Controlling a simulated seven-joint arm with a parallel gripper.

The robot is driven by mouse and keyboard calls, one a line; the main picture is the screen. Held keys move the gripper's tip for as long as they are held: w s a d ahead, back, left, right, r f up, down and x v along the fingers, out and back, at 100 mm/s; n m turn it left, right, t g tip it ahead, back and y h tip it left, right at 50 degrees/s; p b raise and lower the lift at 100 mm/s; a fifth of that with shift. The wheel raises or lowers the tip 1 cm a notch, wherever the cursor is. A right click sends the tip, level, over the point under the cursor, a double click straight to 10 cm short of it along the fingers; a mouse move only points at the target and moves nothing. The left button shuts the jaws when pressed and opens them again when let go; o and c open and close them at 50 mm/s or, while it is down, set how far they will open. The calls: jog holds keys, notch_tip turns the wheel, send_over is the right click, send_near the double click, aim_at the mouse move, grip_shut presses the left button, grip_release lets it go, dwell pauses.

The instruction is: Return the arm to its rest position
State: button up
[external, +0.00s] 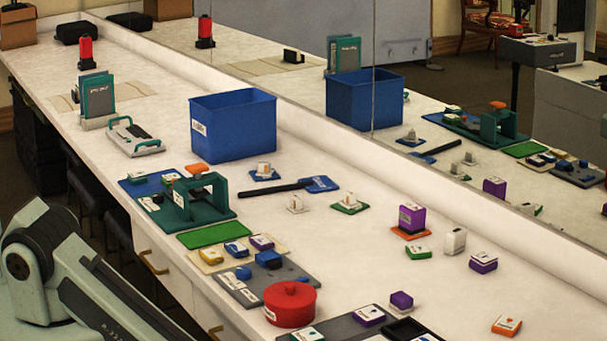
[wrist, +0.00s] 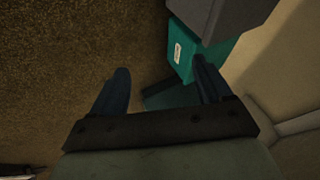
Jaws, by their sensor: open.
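My arm shows at the lower left of the external view, in front of the counter's near edge, and its gripper end is outside that picture. In the wrist view my gripper (wrist: 160,85) has its two dark fingers spread wide apart. I see nothing held between them. Beyond the fingers are brown speckled floor (wrist: 60,60), a teal box-like thing (wrist: 193,50) with a pale label, and a grey block (wrist: 235,18) above it.
The long white counter (external: 385,270) holds a blue bin (external: 233,127), a teal press-like frame (external: 205,200), a red round pot (external: 290,304) and many small coloured blocks. A mirror (external: 460,90) runs along its back. Drawers with handles (external: 153,262) face my arm.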

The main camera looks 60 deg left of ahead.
jog(key=s+a+f+n+g+y, duration=0.1)
jog(key=s+a+n+g+y, duration=0.15)
jog(key=a, duration=0.65)
jog(key=s+a+f+n+g+y, duration=0.1)
jog(key=s+a+f+n, duration=0.15)
jog(key=a, duration=0.65)
jog(key=s+a+f+n+g+y, duration=0.1)
jog(key=s+a+n, duration=0.15)
jog(key=a, duration=0.55)
jog(key=s+a+r+n+g, duration=0.3)
jog(key=s+a+n+g, duration=0.4)
jog(key=s+a, duration=0.7)
jog(key=shift+a+n, duration=0.25)
jog(key=shift+n, duration=0.8)
jog(key=shift+g, duration=0.25)
